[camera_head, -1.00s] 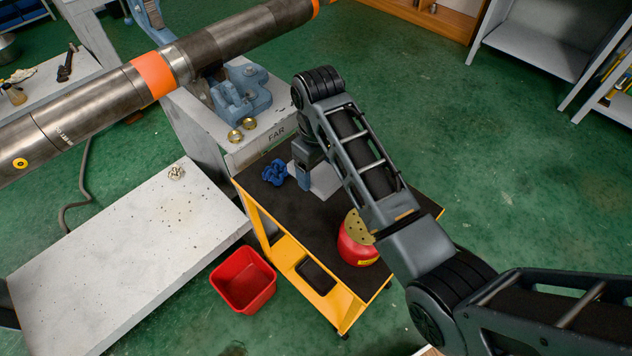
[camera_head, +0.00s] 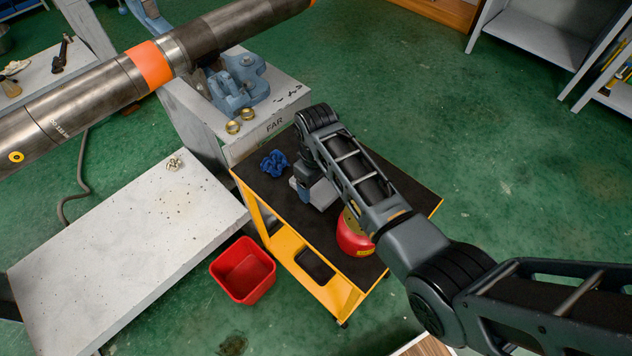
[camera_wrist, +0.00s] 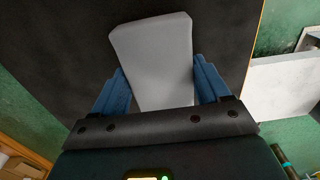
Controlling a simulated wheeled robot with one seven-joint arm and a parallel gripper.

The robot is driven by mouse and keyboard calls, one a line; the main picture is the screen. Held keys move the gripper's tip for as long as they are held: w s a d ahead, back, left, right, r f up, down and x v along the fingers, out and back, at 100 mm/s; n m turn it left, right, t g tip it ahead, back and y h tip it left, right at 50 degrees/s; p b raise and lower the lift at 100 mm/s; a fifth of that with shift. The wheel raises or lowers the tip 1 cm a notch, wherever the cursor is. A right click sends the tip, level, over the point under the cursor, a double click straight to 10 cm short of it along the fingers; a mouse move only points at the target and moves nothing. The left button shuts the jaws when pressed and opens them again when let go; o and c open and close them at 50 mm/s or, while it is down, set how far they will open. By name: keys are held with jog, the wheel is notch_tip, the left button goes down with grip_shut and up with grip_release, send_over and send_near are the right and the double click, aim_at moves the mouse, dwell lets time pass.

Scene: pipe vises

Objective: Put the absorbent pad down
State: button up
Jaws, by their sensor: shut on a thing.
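The absorbent pad (camera_wrist: 152,50) is a light grey, flat rounded sheet. In the wrist view it lies between the two blue fingers of my gripper (camera_wrist: 160,82), which is shut on it. In the head view the pad (camera_head: 323,195) shows below my wrist, over the black top of the yellow cart (camera_head: 405,205). My gripper (camera_head: 303,183) is partly hidden there by my arm. I cannot tell whether the pad touches the cart top.
A blue valve-like part (camera_head: 273,163) lies left of the pad on the cart. A red container (camera_head: 354,238) stands in front, partly behind my arm. A red bin (camera_head: 243,270) is on the floor. A bench (camera_head: 240,145) marked FAR with a blue vise adjoins the cart.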

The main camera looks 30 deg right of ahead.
aim_at(316, 185)
jog(key=shift+f, duration=0.1)
jog(key=o, duration=1.2)
notch_tip(316, 185, up, 12)
jog(key=shift+r, duration=0.1)
